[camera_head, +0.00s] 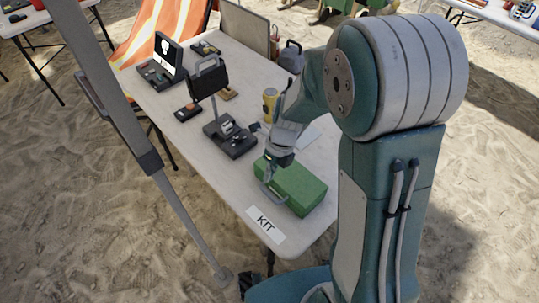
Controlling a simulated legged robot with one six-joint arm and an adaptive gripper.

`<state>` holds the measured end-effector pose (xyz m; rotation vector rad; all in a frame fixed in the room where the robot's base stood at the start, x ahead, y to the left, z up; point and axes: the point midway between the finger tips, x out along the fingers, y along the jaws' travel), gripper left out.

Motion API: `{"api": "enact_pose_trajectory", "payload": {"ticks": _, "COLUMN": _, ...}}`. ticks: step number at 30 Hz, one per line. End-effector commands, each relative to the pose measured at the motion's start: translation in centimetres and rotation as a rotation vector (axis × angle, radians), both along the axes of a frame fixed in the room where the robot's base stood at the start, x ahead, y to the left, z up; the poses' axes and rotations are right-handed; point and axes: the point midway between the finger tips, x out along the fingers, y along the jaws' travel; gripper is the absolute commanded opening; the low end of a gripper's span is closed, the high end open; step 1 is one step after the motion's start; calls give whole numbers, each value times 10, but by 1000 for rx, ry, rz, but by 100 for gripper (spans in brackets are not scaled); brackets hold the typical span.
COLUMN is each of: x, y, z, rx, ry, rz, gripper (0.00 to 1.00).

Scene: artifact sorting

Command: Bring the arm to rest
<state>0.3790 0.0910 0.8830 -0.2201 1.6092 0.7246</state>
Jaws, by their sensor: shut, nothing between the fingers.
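My arm rises at the right of the head view and bends down to the left over the white table (180,115). My gripper (268,172) is shut, low over the table, beside the left end of a green box (300,188). The box sits near the table's front edge, behind a white label reading KIT (266,223).
A black device (230,136) with a raised screen, a yellow cylinder (269,103) and an open dark case (158,72) stand on the table. A grey pole (110,90) crosses at left. An orange striped chair (165,30) stands behind. Sand surrounds the table.

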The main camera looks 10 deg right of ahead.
Motion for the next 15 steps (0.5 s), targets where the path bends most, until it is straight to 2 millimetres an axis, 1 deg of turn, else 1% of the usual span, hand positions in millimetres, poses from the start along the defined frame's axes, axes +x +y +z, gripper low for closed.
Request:
{"api": "enact_pose_trajectory", "payload": {"ticks": 1, "x": 3, "y": -3, "z": 13, "rx": 3, "ry": -7, "rz": -3, "gripper": 0}}
{"api": "enact_pose_trajectory", "payload": {"ticks": 3, "x": 5, "y": -9, "z": 27, "rx": 3, "ry": -7, "rz": -4, "gripper": 0}}
{"api": "enact_pose_trajectory", "payload": {"ticks": 7, "x": 8, "y": -14, "z": 51, "rx": 6, "ry": -5, "rz": -4, "gripper": 0}}
{"api": "enact_pose_trajectory", "payload": {"ticks": 12, "x": 10, "y": -12, "z": 67, "rx": 1, "ry": -3, "rz": -2, "gripper": 0}}
{"api": "enact_pose_trajectory", "payload": {"ticks": 15, "x": 10, "y": -11, "z": 71, "rx": -1, "ry": -1, "rz": -2, "gripper": 0}}
